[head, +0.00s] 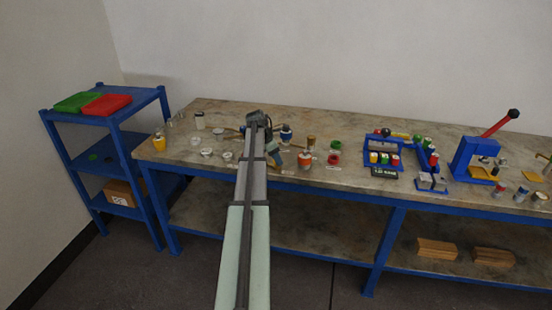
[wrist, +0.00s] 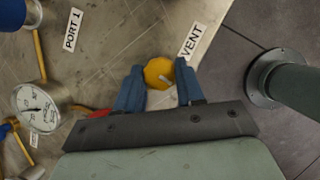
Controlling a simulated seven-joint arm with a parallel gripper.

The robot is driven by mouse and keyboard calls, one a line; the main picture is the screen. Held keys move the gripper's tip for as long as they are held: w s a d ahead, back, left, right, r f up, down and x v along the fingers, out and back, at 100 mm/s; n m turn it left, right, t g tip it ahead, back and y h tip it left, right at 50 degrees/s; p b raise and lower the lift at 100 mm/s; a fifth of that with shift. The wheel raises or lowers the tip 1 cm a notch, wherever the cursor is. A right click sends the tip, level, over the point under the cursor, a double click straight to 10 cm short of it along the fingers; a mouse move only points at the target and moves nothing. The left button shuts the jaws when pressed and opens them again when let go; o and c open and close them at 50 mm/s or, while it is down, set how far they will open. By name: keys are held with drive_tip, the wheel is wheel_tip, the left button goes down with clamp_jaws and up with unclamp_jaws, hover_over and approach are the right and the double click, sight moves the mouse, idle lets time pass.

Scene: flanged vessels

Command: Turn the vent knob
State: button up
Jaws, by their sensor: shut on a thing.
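In the wrist view the vent knob (wrist: 158,72) is a yellow, roughly round knob with a pale pointer mark on it. It sits beside a white label (wrist: 194,42) that reads VENT. My gripper (wrist: 160,76) has its two blue fingers on either side of the knob and is shut on it. The lower part of the knob's surroundings is hidden by the gripper body. In the head view my arm reaches over the bench and I cannot make out the knob there.
A pressure gauge (wrist: 42,106) and a PORT 1 label (wrist: 72,30) lie left of the knob in the wrist view. The workbench (head: 225,108) carries several small vessels, a blue rack and a blue press (head: 474,160) with a red lever. A blue shelf (head: 128,147) stands at left.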

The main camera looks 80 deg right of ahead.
drive_tip(key=m, duration=0.2)
drive_tip(key=m+y, duration=0.1)
drive_tip(key=shift+w+d+m+g, duration=0.1)
drive_tip(key=shift+d+m+g, duration=0.1)
drive_tip(key=shift+m+g, duration=0.15)
drive_tip(key=m+y, duration=0.1)
drive_tip(key=m, duration=0.2)
drive_tip(key=shift+d+m+y, duration=0.1)
drive_tip(key=shift+m+y, duration=0.15)
drive_tip(key=shift+y, duration=0.15)
drive_tip(key=m+y, duration=0.1)
drive_tip(key=m, duration=0.2)
drive_tip(key=shift+m, duration=0.3)
drive_tip(key=shift+m+y, duration=0.7)
drive_tip(key=shift+m, duration=1)
drive_tip(key=shift+t, duration=0.45)
drive_tip(key=o, duration=1)
